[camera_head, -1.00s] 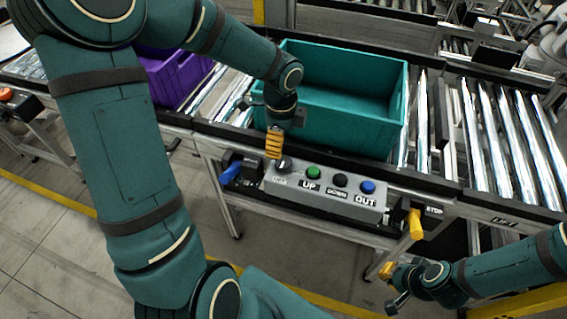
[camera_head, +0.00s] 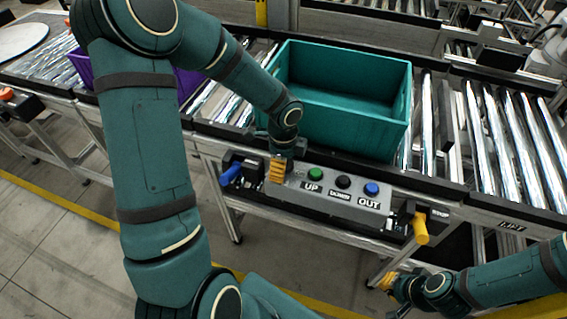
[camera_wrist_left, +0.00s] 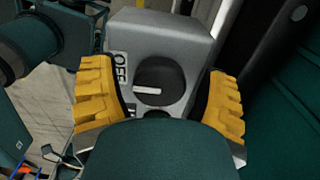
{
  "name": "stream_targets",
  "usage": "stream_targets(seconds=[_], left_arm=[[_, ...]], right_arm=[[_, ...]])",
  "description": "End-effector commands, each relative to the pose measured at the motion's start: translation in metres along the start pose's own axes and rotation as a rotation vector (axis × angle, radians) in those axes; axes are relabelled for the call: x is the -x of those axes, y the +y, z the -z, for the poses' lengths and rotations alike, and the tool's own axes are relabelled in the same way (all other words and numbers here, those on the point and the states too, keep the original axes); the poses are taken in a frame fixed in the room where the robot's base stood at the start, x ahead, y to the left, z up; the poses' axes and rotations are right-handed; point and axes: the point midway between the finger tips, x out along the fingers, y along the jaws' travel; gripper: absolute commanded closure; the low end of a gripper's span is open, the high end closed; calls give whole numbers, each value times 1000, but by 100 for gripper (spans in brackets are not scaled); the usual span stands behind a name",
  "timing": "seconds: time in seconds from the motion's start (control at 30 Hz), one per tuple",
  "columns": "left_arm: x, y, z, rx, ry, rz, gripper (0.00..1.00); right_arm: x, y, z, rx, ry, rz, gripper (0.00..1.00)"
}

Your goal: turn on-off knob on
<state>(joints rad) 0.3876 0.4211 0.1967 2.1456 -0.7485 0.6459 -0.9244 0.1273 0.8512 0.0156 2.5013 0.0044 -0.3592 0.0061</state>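The on-off knob (camera_wrist_left: 160,82) is black with a white pointer line, on the end of the grey control box (camera_head: 330,199). In the left wrist view the pointer lies nearly level, toward the OFF label (camera_wrist_left: 120,68). My left gripper (camera_head: 277,171) is over that end of the box; in the wrist view its yellow fingers (camera_wrist_left: 160,100) are apart, one on each side of the knob. I cannot tell whether they touch it. In the head view the gripper hides the knob. My right gripper (camera_head: 388,281) is low at the bottom right, away from the box, its opening unclear.
The box also bears green (camera_head: 316,174), black (camera_head: 343,181) and blue (camera_head: 371,189) buttons. A teal crate (camera_head: 350,125) stands on the rollers just behind. A blue handle (camera_head: 230,174) is left of the box and a yellow handle (camera_head: 420,229) right. A purple crate (camera_head: 187,82) is at the left.

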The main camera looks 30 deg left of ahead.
Motion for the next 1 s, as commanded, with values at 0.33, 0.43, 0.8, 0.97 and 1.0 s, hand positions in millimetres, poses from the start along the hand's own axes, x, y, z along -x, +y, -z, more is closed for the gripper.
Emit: stream_targets(seconds=[0.33,0.43,0.8,0.97,1.0], left_arm=[[0,0,0,3,0,0,87],[0,0,0,17,0,0,87],[-1,0,0,217,0,2,87],[-2,1,1,364,1,2,87],[-1,1,1,402,1,2,87]], right_arm=[[0,0,0,0,0,0,100],[-1,0,0,0,0,0,100],[-12,4,-4,3,-9,1,100],[-18,7,-8,5,-15,2,100],[-20,8,-8,5,-17,2,100]])
